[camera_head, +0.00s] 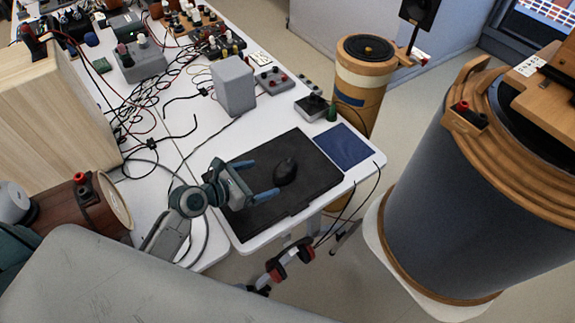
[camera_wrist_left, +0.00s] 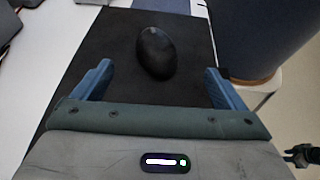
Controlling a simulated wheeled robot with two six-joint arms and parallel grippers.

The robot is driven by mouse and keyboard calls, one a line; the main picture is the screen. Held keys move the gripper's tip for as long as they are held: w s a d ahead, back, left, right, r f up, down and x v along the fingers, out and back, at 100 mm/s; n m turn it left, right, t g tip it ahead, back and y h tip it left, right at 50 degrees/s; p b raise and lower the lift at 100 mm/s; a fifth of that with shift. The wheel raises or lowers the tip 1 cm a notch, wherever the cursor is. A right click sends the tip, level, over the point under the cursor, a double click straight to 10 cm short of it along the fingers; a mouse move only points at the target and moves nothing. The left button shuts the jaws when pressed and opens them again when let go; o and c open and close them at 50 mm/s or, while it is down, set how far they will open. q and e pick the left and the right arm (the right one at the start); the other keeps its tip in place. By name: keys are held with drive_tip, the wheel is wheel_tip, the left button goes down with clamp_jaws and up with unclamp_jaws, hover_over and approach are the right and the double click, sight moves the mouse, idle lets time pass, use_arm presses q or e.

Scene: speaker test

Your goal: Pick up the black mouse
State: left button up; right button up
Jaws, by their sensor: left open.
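The black mouse (camera_head: 286,171) lies on a black mat (camera_head: 316,157) near the front corner of the white table. My left gripper (camera_head: 265,178) is open, with its blue fingers over the mat and the mouse just ahead of the fingertips. In the left wrist view the mouse (camera_wrist_left: 156,52) lies centred ahead of the gap between the spread fingers (camera_wrist_left: 158,72). Nothing is between the fingers. The gap in height between fingers and mat is hard to tell.
A dark blue square pad (camera_head: 343,147) lies right of the mat. A grey box (camera_head: 233,86), small devices and tangled cables fill the table behind. A large grey drum (camera_head: 460,190) stands right. A red and black fitting (camera_head: 278,267) is below the table's front edge.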

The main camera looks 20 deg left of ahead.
sight(276, 173)
use_arm(q)
drive_tip(key=b+x, duration=0.1)
drive_tip(key=x, duration=0.2)
drive_tip(key=shift+s+d+f+b, duration=0.1)
drive_tip(key=shift+f+b, duration=0.05)
drive_tip(key=shift+b, duration=0.25)
use_arm(e)
drive_tip(key=s+f, duration=0.3)
drive_tip(key=s, duration=0.2)
use_arm(q)
drive_tip(key=b, duration=0.1)
drive_tip(key=w+f+b, duration=0.1)
drive_tip(key=shift+w+d+f+b, duration=0.15)
drive_tip(key=shift+w+d+b, duration=0.15)
drive_tip(key=shift+d+b, duration=0.1)
drive_tip(key=shift+w, duration=0.2)
drive_tip(key=b+x, duration=0.2)
drive_tip(key=b, duration=0.1)
drive_tip(key=shift+w+d+f+b, duration=0.15)
drive_tip(key=shift+w+b, duration=0.2)
drive_tip(key=shift+w+d, duration=0.1)
use_arm(e)
drive_tip(key=w+r, duration=0.2)
drive_tip(key=w, duration=1.1)
drive_tip(key=shift+w+a+r, duration=0.2)
drive_tip(key=shift+w+r, duration=0.1)
drive_tip(key=shift+r, duration=0.1)
use_arm(q)
drive_tip(key=c, duration=1.4)
